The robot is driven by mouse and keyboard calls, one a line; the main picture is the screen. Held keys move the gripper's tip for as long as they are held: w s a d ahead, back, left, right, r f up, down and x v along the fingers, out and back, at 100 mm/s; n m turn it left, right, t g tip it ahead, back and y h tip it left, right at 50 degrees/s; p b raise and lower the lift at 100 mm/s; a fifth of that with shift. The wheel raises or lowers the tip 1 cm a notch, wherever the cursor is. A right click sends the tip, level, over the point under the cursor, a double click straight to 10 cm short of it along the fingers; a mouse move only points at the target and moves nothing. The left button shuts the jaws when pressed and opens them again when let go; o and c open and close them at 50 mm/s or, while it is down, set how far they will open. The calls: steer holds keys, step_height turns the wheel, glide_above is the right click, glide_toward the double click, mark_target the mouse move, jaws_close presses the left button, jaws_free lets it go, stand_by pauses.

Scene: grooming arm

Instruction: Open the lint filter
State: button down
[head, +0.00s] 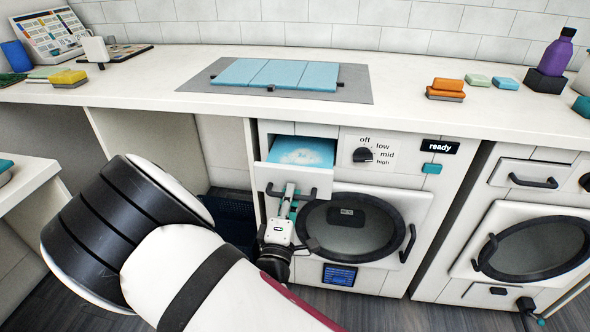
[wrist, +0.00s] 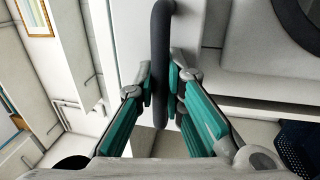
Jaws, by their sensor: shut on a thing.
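The lint filter is a white drawer (head: 268,176) at the top left of the middle machine in the head view. It stands partly pulled out, and pale blue fluffy lint (head: 303,150) shows inside. A dark bar handle runs across its front; in the wrist view the handle (wrist: 161,40) runs between the teal fingers. My gripper (head: 288,196) is at the drawer front in the head view. In the wrist view my gripper (wrist: 161,82) is shut on the handle, with a finger on each side. My gripper hides the middle of the handle in the head view.
A round door (head: 349,228) sits right below the drawer. A counter (head: 190,85) with folded blue cloth (head: 276,74) overhangs above. A second machine (head: 535,220) stands at the right. A dark blue basket (head: 228,218) is at the left. Open floor lies in front.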

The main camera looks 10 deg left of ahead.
steer(key=s+p, duration=0.1)
steer(key=s, duration=0.8)
steer(key=shift+s+a, duration=0.15)
steer(key=shift+s, duration=0.1)
steer(key=c, duration=1.9)
jaws_free()
steer(key=shift+s, duration=0.1)
steer(key=s, duration=0.4)
steer(key=s+f, duration=0.1)
steer(key=s, duration=0.2)
steer(key=s+f, duration=0.1)
steer(key=s, duration=0.3)
steer(key=shift+s+a+f, duration=0.2)
steer(key=shift+s, duration=0.1)
